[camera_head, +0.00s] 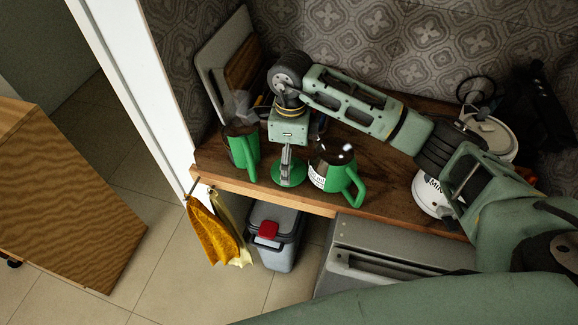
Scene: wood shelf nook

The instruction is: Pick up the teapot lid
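The teapot lid (289,176), a green round disc, lies on the wooden shelf near its front edge. My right gripper (287,163) reaches in from the right and points straight down over the lid's middle. Its fingers look close together and hide the lid's knob, so I cannot tell whether they grip it. Just right of the lid stands a green pot (318,175) with a white label, a dark open top and a handle towards the front right. My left gripper is not in view.
A green steaming mug or pitcher (243,153) stands close left of the lid. Boards (222,55) lean at the back left. Cloths (212,235) hang below the shelf beside a grey bin (284,255).

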